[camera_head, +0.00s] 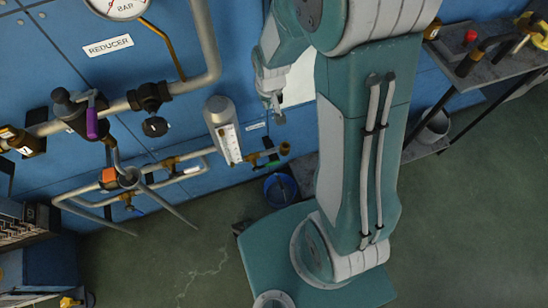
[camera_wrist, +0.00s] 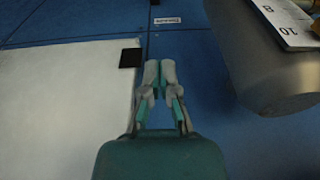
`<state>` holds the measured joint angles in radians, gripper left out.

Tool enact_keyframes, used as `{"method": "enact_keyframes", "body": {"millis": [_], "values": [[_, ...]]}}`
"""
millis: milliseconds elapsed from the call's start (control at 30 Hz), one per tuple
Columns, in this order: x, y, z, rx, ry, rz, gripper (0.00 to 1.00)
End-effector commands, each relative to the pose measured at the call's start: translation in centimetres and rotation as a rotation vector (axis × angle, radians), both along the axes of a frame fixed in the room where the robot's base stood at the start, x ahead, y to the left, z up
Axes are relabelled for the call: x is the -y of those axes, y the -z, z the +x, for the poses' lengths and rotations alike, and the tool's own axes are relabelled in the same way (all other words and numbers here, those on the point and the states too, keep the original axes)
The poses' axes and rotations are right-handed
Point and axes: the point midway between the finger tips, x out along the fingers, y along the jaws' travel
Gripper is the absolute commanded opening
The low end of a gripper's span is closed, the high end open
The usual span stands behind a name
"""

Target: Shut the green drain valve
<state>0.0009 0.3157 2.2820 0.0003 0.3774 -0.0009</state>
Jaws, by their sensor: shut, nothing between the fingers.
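A small green part (camera_head: 273,161), which looks like the drain valve's handle, shows by the brass outlet fitting (camera_head: 284,149) at the end of the lower pipe, below my gripper. It is too small to tell whether the valve is open or shut. My gripper (camera_head: 276,106) is beside the blue wall panel, above and apart from that fitting. In the wrist view my gripper (camera_wrist: 160,72) has its fingers together and empty, pointing at the blue panel. The green valve cannot be made out in the wrist view.
A grey flow meter (camera_head: 223,130) stands just left of my gripper and looms large in the wrist view (camera_wrist: 265,60). A white panel (camera_wrist: 60,110) is on the left there. A blue bucket (camera_head: 281,188) stands below the outlet. Pipes run along the wall.

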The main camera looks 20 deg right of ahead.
Motion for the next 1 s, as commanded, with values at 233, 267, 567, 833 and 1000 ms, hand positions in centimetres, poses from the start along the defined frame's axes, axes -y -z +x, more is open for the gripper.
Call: {"method": "enact_keyframes", "body": {"millis": [233, 267, 567, 833, 1000], "values": [[0.0, 5.6, 0.3, -0.053, 0.000, 0.000, 0.00], [0.0, 6.2, 0.3, -0.059, 0.000, 0.000, 0.00], [0.0, 12.8, -0.4, -0.114, 0.000, 0.000, 0.00], [0.0, 17.9, -1.7, -0.156, 0.000, 0.000, 0.00], [0.0, 19.3, -2.1, -0.165, 0.000, 0.000, 0.00]]}}
